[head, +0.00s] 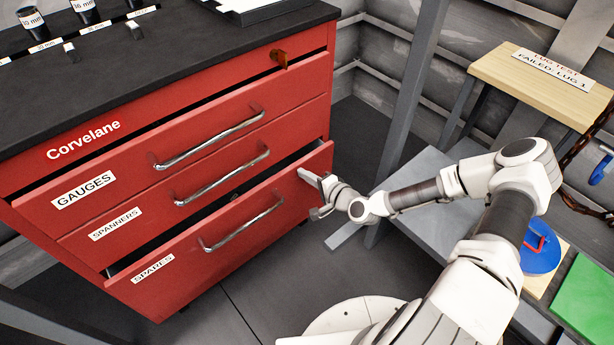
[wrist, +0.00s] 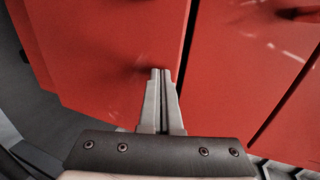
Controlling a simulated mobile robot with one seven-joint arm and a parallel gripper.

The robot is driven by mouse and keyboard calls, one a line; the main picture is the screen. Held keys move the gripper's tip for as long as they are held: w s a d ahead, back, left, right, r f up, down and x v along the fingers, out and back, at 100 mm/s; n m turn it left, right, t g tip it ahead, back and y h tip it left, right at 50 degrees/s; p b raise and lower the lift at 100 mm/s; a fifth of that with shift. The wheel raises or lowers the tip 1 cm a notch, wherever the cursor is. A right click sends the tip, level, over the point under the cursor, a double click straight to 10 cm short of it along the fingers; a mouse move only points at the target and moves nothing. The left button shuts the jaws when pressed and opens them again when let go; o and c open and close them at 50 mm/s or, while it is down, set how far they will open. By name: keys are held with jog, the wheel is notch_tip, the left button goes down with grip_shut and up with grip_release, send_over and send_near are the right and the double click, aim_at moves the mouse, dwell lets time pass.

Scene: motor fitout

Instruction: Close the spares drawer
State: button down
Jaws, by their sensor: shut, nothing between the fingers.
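The spares drawer (head: 215,245) is the bottom drawer of a red cabinet, with a long silver handle (head: 242,226). It stands partly open, with a dark gap along its top edge. My gripper (head: 308,178) is at the right end of the drawer front, right of the handle. In the wrist view my gripper (wrist: 160,74) is shut with nothing between its fingers, pointing at a red panel (wrist: 100,45). A dark gap runs beside that panel. I cannot tell whether the fingertips touch the red face.
The gauges drawer (head: 120,172) shows a dark gap along its top; the spanners drawer (head: 140,218) is below it. A grey post (head: 408,90) and a wooden-topped stand (head: 540,85) are to the right.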

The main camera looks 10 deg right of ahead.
aim_at(298, 167)
jog(key=x, duration=0.2)
jog(key=r+b+x, duration=0.1)
jog(key=x, duration=0.1)
jog(key=shift+w+a, duration=0.15)
jog(key=shift+w, duration=0.1)
jog(key=shift+w+a+r, duration=0.15)
jog(key=shift+w+r, duration=0.05)
jog(key=shift+w, duration=0.05)
jog(key=shift+s, duration=0.1)
